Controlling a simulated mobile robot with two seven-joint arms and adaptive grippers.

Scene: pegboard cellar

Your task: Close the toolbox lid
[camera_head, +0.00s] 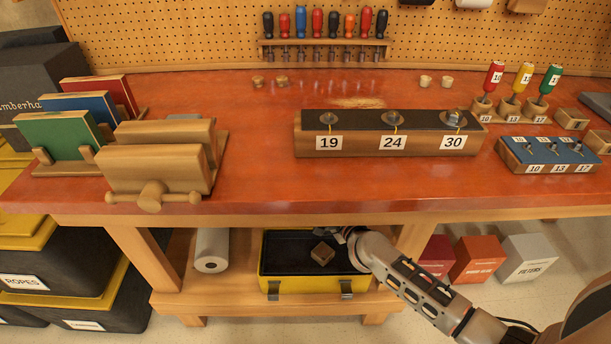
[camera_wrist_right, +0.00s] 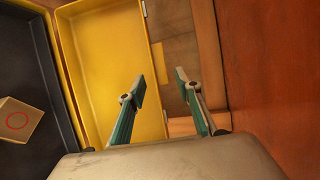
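The yellow toolbox (camera_head: 309,287) sits on the low shelf under the bench, with two latches on its front. It is open, and its dark inside holds a wooden block (camera_head: 322,253). In the head view the bench top hides its back. In the right wrist view the open yellow lid (camera_wrist_right: 103,65) shows its inner side beside the dark box interior (camera_wrist_right: 45,75). My right gripper (camera_head: 343,234) is at the toolbox's back right, under the bench edge. In the wrist view its fingers (camera_wrist_right: 160,77) are apart and empty, near the lid's edge. My left gripper is out of view.
The bench top (camera_head: 260,185) overhangs the shelf closely above my right gripper. Bench legs (camera_head: 146,258) flank the shelf. Red, orange and white boxes (camera_head: 527,258) are on the floor to the right.

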